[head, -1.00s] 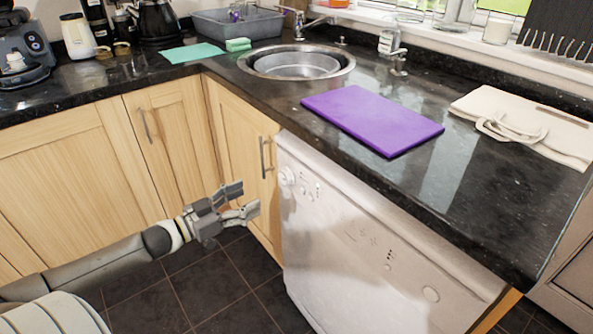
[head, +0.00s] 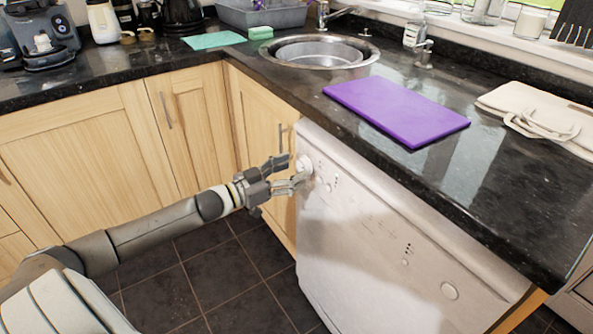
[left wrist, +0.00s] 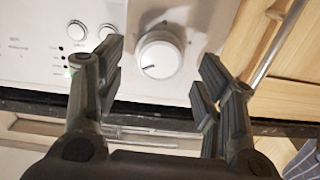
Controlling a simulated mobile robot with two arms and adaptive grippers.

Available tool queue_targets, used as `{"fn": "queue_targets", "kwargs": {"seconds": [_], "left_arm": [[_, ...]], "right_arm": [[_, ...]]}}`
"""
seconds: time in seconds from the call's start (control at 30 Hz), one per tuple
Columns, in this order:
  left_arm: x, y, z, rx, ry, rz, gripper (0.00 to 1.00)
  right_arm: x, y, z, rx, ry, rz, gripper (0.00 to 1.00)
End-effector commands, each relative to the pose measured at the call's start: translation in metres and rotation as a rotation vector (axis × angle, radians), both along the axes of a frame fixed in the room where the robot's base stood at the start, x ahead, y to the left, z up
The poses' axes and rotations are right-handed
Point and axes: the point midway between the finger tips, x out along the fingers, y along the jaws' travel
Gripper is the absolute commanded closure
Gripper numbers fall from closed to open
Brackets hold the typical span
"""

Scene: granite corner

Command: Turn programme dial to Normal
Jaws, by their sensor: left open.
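The programme dial (head: 304,166) is a round white knob at the upper left of the white dishwasher front (head: 370,240). In the left wrist view the dial (left wrist: 160,56) shows a dark pointer mark at its lower left. My left gripper (head: 292,172) is open at the dial in the head view. In the left wrist view its fingers (left wrist: 158,78) stand either side of the dial with gaps, the dial a little beyond the tips; I cannot tell any contact. The panel lettering is too small to read. My right gripper is not in view.
A cupboard handle (head: 281,145) stands close to the dial. Small round buttons (left wrist: 77,31) sit beside the dial on the panel. The worktop (head: 440,170) overhangs above, with a purple board (head: 396,112) on it. The tiled floor (head: 200,280) is clear.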

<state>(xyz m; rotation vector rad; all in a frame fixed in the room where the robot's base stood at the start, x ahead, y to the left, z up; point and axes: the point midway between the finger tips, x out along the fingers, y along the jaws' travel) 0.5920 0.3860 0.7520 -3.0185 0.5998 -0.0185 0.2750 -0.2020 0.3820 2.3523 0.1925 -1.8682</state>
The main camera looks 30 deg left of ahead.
Motion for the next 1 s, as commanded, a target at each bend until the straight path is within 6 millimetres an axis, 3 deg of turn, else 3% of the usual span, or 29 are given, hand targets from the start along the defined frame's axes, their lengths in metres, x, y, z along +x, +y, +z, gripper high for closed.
{"fn": "queue_targets", "kwargs": {"seconds": [0.3,0.67,1.0], "left_arm": [[0.019,-0.008,0.000,0.000,-0.001,0.000,0.38],[0.020,-0.009,0.000,-0.001,0.000,0.000,0.38],[0.020,-0.009,0.000,-0.001,0.000,-0.001,0.81]], "right_arm": [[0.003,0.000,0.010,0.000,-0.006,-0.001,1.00],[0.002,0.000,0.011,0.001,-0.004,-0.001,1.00],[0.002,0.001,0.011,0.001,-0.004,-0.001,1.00]]}}
